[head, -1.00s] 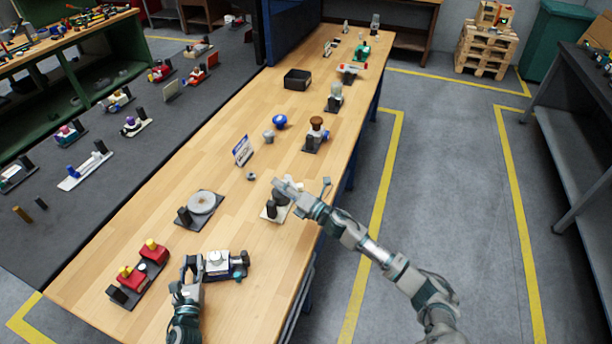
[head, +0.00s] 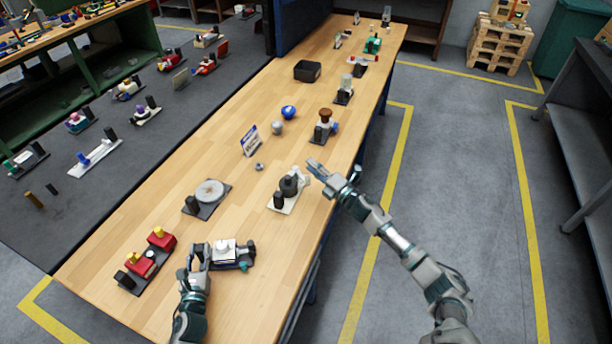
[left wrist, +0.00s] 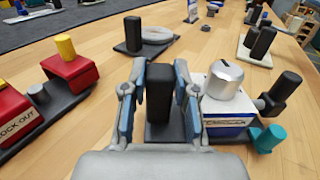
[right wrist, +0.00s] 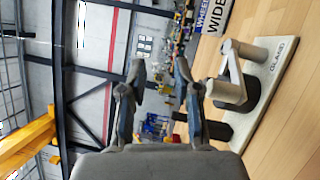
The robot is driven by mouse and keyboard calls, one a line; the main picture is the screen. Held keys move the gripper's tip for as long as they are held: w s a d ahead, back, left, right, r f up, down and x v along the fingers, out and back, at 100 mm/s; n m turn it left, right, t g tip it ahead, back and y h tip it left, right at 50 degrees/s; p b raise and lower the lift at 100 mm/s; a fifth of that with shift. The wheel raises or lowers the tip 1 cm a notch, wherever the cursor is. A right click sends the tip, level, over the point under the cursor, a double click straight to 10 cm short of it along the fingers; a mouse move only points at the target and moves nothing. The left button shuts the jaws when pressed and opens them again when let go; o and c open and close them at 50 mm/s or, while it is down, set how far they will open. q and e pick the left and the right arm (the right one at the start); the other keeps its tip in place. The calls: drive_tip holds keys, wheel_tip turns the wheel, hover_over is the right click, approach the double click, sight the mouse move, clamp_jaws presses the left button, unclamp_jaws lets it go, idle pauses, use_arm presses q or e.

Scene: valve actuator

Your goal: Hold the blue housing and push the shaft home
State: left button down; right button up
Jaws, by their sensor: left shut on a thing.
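The blue housing (left wrist: 222,112) is a blue-and-white box with a silver knob on top; it shows in the head view (head: 224,250) at the near end of the bench. A teal cylinder (left wrist: 268,138) and a dark cylinder (left wrist: 284,90) sit at its right side; I cannot tell which is the shaft. My left gripper (head: 198,250) is left of the housing. In the left wrist view its fingers (left wrist: 159,98) are closed around a black upright post (left wrist: 158,90) beside the housing. My right gripper (head: 314,166) is open and empty, in the air near the bench's right edge.
A white-based gland fixture (head: 285,198) stands just left of the right gripper. A red lock-out unit (head: 150,255) stands left of the left gripper. A round grey disc fixture (head: 208,194) sits farther back. Bare wood lies between the housing and gland fixture.

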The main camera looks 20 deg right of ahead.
use_arm(q)
drive_tip(key=shift+f, duration=0.35)
use_arm(e)
drive_tip(key=a+n+g+y, duration=0.1)
drive_tip(key=n+y, duration=0.1)
drive_tip(key=s+a+r+n+g+y, duration=0.1)
drive_tip(key=a+n, duration=0.1)
drive_tip(key=n, duration=0.1)
drive_tip(key=s+a+n+y, duration=0.1)
drive_tip(key=n+y, duration=0.1)
drive_tip(key=n, duration=0.1)
drive_tip(key=shift+a+r+g+y, duration=0.15)
drive_tip(key=shift+r+g+y, duration=0.15)
drive_tip(key=shift+r+g, duration=0.1)
clamp_jaws()
drive_tip(key=n+g+y, duration=0.2)
drive_tip(key=n+g, duration=1.3)
drive_tip(key=n, duration=0.6)
approach(252, 248)
drive_tip(key=a, duration=0.1)
drive_tip(key=w+a+f, duration=0.1)
drive_tip(key=a, duration=0.1)
drive_tip(key=a+f, duration=0.1)
drive_tip(key=shift+w+a, duration=0.2)
drive_tip(key=shift+a, duration=0.65)
